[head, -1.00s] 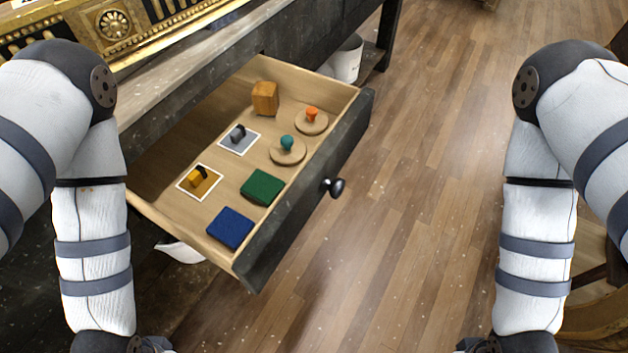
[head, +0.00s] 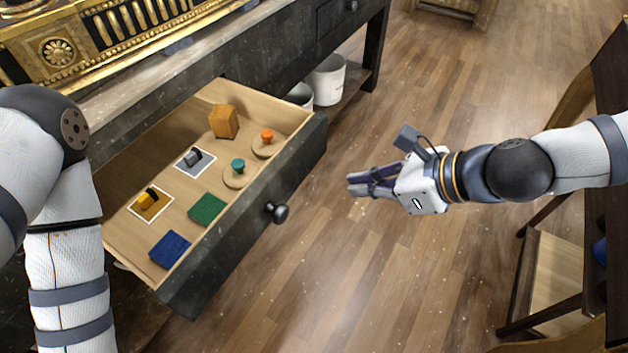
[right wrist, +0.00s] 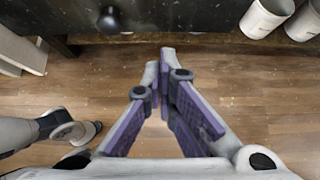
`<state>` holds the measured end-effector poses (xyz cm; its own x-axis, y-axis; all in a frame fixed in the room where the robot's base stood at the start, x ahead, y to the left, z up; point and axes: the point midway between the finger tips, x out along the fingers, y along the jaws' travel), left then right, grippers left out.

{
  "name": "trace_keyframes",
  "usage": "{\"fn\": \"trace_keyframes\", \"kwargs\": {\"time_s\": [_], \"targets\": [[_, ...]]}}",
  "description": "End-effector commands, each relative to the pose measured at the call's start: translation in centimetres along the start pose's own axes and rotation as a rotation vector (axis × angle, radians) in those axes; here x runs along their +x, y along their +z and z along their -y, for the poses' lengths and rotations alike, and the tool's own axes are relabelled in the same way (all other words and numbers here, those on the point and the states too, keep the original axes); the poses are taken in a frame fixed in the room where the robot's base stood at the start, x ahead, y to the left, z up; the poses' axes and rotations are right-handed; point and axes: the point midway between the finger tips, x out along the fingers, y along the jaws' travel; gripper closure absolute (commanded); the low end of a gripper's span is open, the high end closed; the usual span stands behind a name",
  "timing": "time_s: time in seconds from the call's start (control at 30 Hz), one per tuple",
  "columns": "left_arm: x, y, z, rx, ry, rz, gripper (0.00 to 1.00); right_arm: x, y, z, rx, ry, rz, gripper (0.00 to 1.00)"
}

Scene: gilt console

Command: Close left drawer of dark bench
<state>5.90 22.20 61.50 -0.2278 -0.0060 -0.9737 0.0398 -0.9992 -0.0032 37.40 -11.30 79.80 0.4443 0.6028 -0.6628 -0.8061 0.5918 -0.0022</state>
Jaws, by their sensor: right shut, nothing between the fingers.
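The left drawer (head: 245,240) of the dark bench (head: 285,50) is pulled well out, with a round black knob (head: 277,213) on its dark front. The knob also shows at the top of the right wrist view (right wrist: 108,20). My right gripper (head: 352,184) is to the right of the drawer front, apart from the knob, its fingers pointing left toward the bench. It is shut and empty, and its fingertips (right wrist: 167,55) meet in the right wrist view. My left arm comes in at the left; its gripper is out of frame.
The drawer holds an orange block (head: 223,121), two knobbed discs, two picture cards, a green square (head: 207,209) and a blue square (head: 170,249). White buckets (head: 328,80) stand under the bench. Wooden furniture (head: 555,285) is at the right. The floor between is clear.

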Motion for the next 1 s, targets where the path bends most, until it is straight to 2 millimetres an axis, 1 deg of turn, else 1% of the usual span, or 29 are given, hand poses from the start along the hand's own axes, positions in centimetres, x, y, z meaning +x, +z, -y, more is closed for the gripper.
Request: {"fn": "trace_keyframes", "kwargs": {"time_s": [0.03, 0.2, 0.4, 0.43, 0.5, 0.6, 0.73, 1.0], "targets": [[1.1, 0.7, 0.1, 0.0, -0.002, 0.032, 0.39, 1.6, -1.0, -0.3, 0.009, 0.014, -0.013, 1.0], [2.7, 1.7, 0.1, 0.0, -0.004, 0.078, 0.39, 5.4, -1.1, -0.4, 0.008, 0.014, -0.015, 1.0], [3.9, 2.4, 0.1, 0.001, -0.005, 0.11, 0.39, 9.6, -0.9, -0.5, 0.004, 0.012, -0.012, 1.0], [3.7, 2.2, 0.1, 0.001, -0.005, 0.104, 0.39, 9.8, -0.1, -0.3, -0.002, 0.008, -0.008, 1.0], [3.5, 2.2, 0.1, 0.001, -0.005, 0.1, 0.39, 10.5, 0.9, -0.3, -0.004, 0.006, -0.006, 1.0], [3.5, 2.1, 0.1, 0.002, -0.005, 0.098, 0.39, 11.3, 1.7, -0.3, -0.004, 0.005, -0.006, 1.0], [3.4, 2.1, 0.1, 0.002, -0.005, 0.097, 0.39, 11.8, 2.1, -0.3, -0.001, 0.005, -0.007, 1.0], [3.5, 2.1, 0.1, 0.002, -0.005, 0.097, 0.39, 11.9, 2.2, -0.3, -0.001, 0.006, -0.007, 1.0]]}}
